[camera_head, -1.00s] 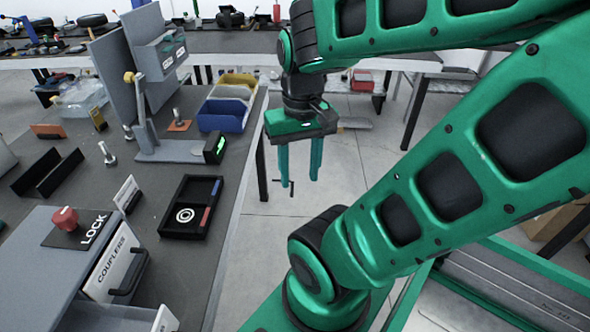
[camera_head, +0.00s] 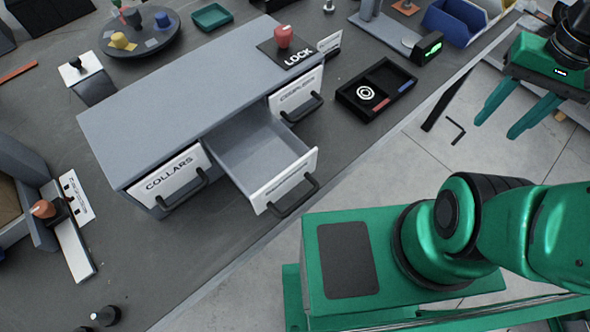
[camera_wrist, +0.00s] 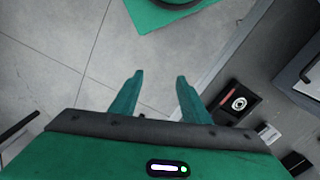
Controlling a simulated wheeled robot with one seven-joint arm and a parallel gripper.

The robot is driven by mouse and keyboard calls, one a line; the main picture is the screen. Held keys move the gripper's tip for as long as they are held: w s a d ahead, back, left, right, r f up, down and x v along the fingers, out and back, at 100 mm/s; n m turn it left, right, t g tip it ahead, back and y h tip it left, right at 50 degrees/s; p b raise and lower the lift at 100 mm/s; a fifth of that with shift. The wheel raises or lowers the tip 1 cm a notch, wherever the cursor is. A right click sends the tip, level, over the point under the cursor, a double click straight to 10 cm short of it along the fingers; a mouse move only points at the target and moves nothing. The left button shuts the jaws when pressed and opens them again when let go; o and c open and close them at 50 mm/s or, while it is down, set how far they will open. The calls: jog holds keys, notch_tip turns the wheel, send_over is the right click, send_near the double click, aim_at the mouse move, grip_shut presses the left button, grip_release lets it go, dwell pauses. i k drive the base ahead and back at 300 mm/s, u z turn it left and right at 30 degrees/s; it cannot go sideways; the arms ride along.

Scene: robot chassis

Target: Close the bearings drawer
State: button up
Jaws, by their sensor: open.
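The grey drawer cabinet (camera_head: 150,112) stands on the bench in the head view. Its middle drawer (camera_head: 284,182) is pulled well out, and its inside looks empty. The label on its front is too oblique to read; it sits between the collars drawer (camera_head: 172,175) and the couplers drawer (camera_head: 297,95), both of which look shut. The open drawer has a black bar handle (camera_head: 293,196). My gripper (camera_head: 495,129) is open and empty, well to the right of the drawer, over the floor beyond the bench edge. Its fingers also show in the wrist view (camera_wrist: 159,76).
A red knob (camera_head: 284,37) with a LOCK plate is on the cabinet top. A black tray (camera_head: 376,88) lies right of the cabinet, with a blue bin (camera_head: 455,22) behind. A round turntable (camera_head: 140,32) stands behind the cabinet.

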aim_at(264, 198)
jog(key=u, duration=0.2)
jog(key=k, duration=1.3)
jog(key=z, duration=0.15)
